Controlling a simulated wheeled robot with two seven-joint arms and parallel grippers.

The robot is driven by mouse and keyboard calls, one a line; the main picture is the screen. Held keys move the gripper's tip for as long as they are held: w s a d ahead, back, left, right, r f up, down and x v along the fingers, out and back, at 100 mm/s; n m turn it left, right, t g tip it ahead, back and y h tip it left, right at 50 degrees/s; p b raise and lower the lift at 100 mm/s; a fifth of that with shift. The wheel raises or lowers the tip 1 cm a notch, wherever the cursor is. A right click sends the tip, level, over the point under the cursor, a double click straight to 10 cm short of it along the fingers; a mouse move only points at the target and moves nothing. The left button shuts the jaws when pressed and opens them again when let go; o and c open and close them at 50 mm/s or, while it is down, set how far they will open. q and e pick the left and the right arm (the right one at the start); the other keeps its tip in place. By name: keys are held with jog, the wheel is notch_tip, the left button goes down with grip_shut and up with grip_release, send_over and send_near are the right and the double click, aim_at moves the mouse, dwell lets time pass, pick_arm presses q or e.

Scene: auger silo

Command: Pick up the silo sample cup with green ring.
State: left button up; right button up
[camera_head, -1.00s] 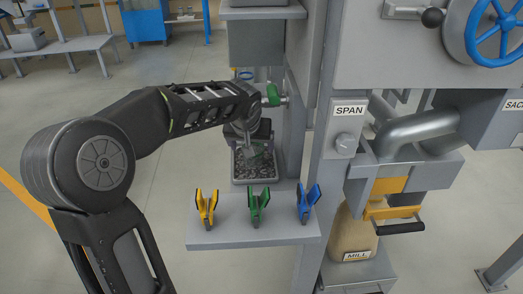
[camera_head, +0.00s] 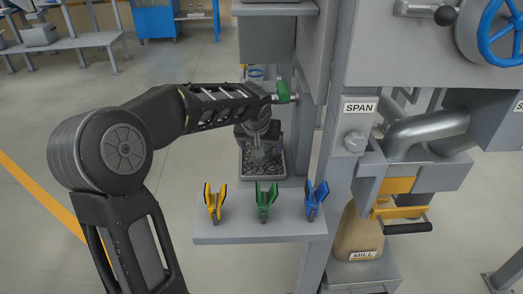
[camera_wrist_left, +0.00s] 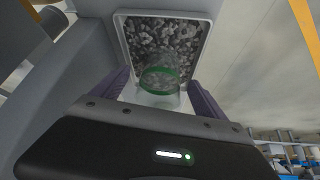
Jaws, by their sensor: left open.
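The silo sample cup with green ring (camera_wrist_left: 160,80) shows in the left wrist view as a clear cup with a green band. It stands between the two fingers of my left gripper (camera_wrist_left: 161,95), which is open. A gap seems to remain on both sides of the cup. Behind the cup is a light-rimmed tray (camera_wrist_left: 208,32) filled with grey lumpy material. In the head view my left gripper (camera_head: 259,140) points down over this tray (camera_head: 263,178), and the cup is mostly hidden by it. My right gripper is not in view.
A grey shelf (camera_head: 235,232) in front of the tray carries yellow (camera_head: 215,200), green (camera_head: 266,200) and blue (camera_head: 317,200) clip-like holders. A grey machine post (camera_head: 342,190) stands close on the right.

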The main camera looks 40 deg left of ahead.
pick_arm(q)
jog(key=x, duration=0.5)
jog(key=shift+s, duration=0.1)
dwell(0.4)
jog(key=c, duration=1.7)
jog(key=shift+r, duration=0.1)
jog(key=shift+s+d+r, duration=0.15)
jog(key=shift+s+r, duration=0.15)
jog(key=shift+r, duration=0.05)
jog(key=s+d+r, duration=0.3)
jog(key=s, duration=0.3)
jog(key=s+d+r, duration=0.2)
jog(key=s+r, duration=0.2)
jog(key=s, duration=0.2)
jog(key=shift+d, duration=0.4)
jog(key=shift+r, duration=0.1)
